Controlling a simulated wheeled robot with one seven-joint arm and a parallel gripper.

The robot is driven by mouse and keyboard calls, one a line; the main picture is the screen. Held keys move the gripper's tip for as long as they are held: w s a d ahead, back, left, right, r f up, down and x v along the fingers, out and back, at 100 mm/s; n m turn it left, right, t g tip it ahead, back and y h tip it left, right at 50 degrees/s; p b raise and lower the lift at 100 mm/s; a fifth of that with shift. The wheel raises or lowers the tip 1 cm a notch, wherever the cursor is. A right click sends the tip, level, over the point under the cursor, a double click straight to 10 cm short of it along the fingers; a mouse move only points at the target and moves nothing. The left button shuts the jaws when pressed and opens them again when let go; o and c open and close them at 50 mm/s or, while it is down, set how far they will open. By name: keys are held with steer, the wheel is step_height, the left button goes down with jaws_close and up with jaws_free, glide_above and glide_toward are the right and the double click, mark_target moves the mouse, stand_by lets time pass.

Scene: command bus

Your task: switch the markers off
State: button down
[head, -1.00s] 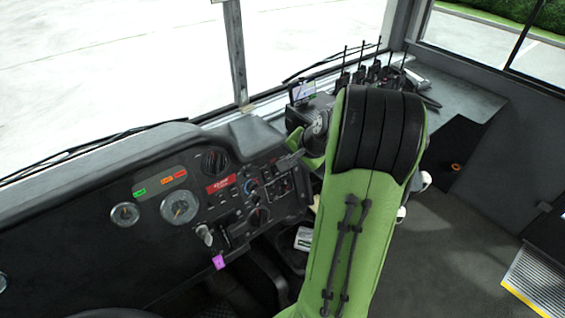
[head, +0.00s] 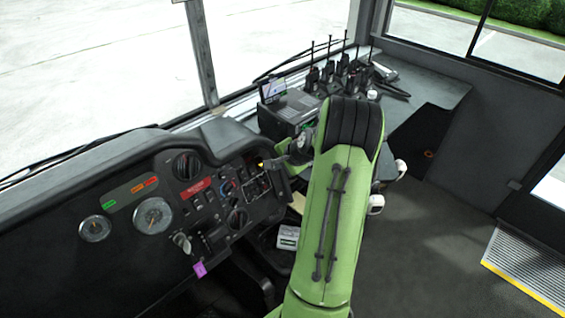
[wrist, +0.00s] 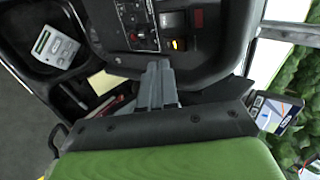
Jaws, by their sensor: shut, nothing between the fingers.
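The dashboard switch panel (head: 225,195) holds rows of small switches and knobs. In the wrist view, one switch with a lit amber face (wrist: 178,44) sits at the panel's right part, just beyond my fingertips and slightly to their right. The lit spot also shows as a small yellow patch in the head view (head: 262,165). I cannot read the switch labels, so I cannot tell which one is for the markers. My gripper (wrist: 158,66) is shut and empty, its fingers pointing at the panel. In the head view, my gripper (head: 270,165) is at the panel's right end, partly hidden by my arm.
Several handheld radios (head: 345,70) and a small screen (head: 272,88) stand right of the panel. A purple tag (head: 200,269) hangs below. A grey keypad device (wrist: 55,47) sits in a tray.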

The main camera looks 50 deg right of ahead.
mark_target(260, 162)
steer(key=w+f, duration=0.2)
steer(key=w, duration=0.1)
steer(key=w+f, duration=0.1)
steer(key=w, duration=0.1)
steer(key=shift+d+b, duration=0.25)
steer(key=shift+b, duration=0.1)
steer(key=shift+w, duration=0.3)
steer(key=shift+r, duration=0.1)
steer(key=shift+w+r+p, duration=0.15)
steer(key=shift+w+p, duration=0.15)
steer(key=shift+p, duration=0.05)
steer(key=shift+w+d, duration=0.1)
steer(key=shift+r+p, duration=0.5)
steer(key=shift+r, duration=0.2)
